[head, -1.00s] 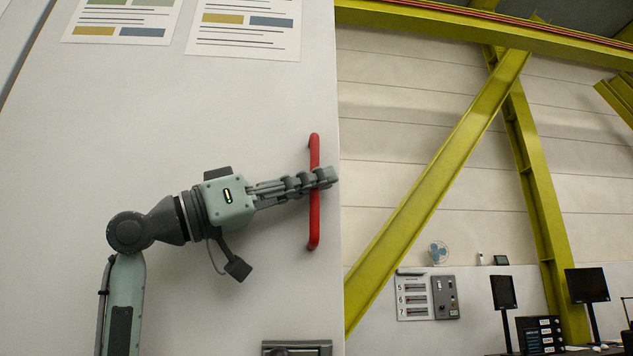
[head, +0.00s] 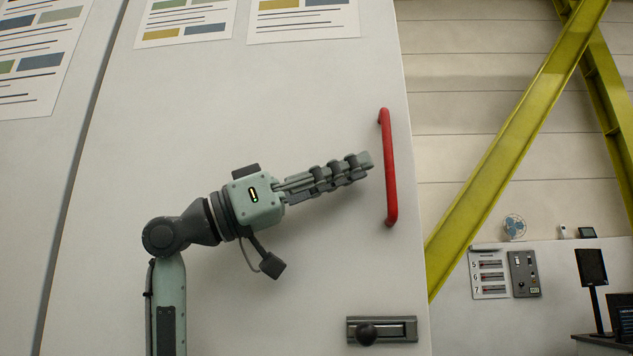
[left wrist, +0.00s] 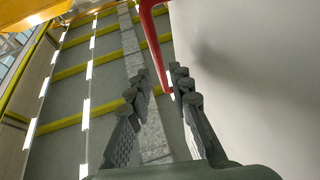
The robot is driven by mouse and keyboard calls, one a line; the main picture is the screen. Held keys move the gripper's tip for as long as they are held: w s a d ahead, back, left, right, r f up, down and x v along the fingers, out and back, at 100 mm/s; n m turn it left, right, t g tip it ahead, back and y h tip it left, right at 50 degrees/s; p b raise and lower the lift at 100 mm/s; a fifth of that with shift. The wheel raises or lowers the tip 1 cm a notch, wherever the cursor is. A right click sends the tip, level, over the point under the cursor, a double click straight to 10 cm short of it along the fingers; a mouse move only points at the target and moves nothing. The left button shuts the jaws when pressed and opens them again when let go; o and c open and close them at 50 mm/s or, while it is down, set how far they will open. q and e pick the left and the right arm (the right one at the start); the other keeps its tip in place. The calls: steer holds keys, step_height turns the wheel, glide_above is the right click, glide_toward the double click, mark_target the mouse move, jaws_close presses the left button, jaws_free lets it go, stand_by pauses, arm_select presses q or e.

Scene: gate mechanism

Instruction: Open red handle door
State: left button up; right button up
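The red handle (head: 388,168) is a vertical bar near the right edge of the pale door (head: 250,110) in the head view. My left gripper (head: 364,162) is just left of the handle, with its fingers pointing right towards the bar. A small gap shows between fingertips and bar in that view. In the left wrist view the red handle (left wrist: 153,45) runs from the top down towards the space between the fingertips. My left gripper (left wrist: 160,80) is open there, its fingers apart, and holds nothing. My right gripper is in neither view.
Posters (head: 185,18) hang higher up. Beyond the door's right edge stand a yellow beam (head: 515,150), a control panel (head: 524,274) and monitors (head: 592,267).

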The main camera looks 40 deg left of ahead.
arm_select(q)
steer(key=v, duration=0.6)
steer(key=shift+r, duration=0.1)
stand_by(0.4)
